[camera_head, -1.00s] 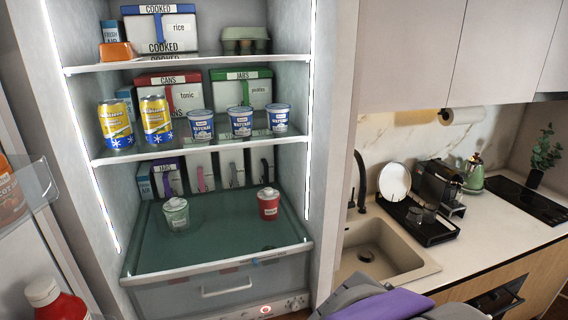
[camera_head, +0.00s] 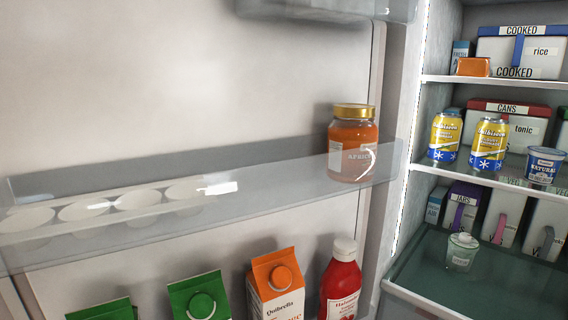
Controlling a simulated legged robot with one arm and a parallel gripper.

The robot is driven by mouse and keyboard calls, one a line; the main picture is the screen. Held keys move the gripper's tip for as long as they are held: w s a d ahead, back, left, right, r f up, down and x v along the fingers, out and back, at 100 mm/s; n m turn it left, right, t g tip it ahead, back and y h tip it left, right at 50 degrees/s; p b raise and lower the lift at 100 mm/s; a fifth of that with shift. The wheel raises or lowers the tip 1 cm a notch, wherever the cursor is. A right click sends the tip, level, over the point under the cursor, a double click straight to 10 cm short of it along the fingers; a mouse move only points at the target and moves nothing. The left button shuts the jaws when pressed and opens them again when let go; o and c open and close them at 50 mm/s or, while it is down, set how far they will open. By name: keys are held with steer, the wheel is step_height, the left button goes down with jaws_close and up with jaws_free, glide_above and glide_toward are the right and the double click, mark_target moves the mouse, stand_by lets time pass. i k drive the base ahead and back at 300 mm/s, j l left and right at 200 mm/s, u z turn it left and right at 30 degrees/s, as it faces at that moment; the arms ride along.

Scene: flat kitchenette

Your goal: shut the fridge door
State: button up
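The fridge door (camera_head: 180,80) stands wide open and its inner side fills the left and middle of the view. Its clear door shelf (camera_head: 270,200) holds a jar with a gold lid (camera_head: 353,145) and an egg holder (camera_head: 140,200). Below stand a red bottle (camera_head: 341,280), an orange-capped carton (camera_head: 276,285) and green cartons (camera_head: 197,297). The open fridge interior (camera_head: 450,205) shows at the right, beside the door's hinge side. The door's outer face and free edge are out of view. My gripper is not in view.
Inside the fridge, shelves hold yellow cans (camera_head: 488,143), a yogurt cup (camera_head: 545,165), labelled boxes (camera_head: 510,122) and a small lidded jar (camera_head: 462,250). The floor and any free room around me are not visible.

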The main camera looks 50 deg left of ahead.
mark_target(147, 147)
steer(key=u, duration=3.5)
steer(key=i+j+u, duration=0.3)
steer(key=u, duration=0.2)
steer(key=i+j+u, duration=0.15)
steer(key=i+u, duration=0.35)
steer(key=i+l+z, duration=0.35)
steer(key=i, duration=0.2)
steer(key=i+z, duration=0.4)
steer(key=i, duration=0.15)
steer(key=i+j+z, duration=0.15)
steer(key=i+z, duration=0.2)
steer(key=i, duration=0.2)
steer(key=i+z, duration=0.1)
steer(key=z, duration=0.3)
steer(key=i+z, duration=0.1)
steer(key=z, duration=0.3)
steer(key=i+j+z, duration=0.1)
steer(key=z, duration=0.7)
steer(key=j+z, duration=0.1)
steer(key=z, duration=2.3)
steer(key=k+j+u, duration=0.3)
steer(key=k, duration=0.15)
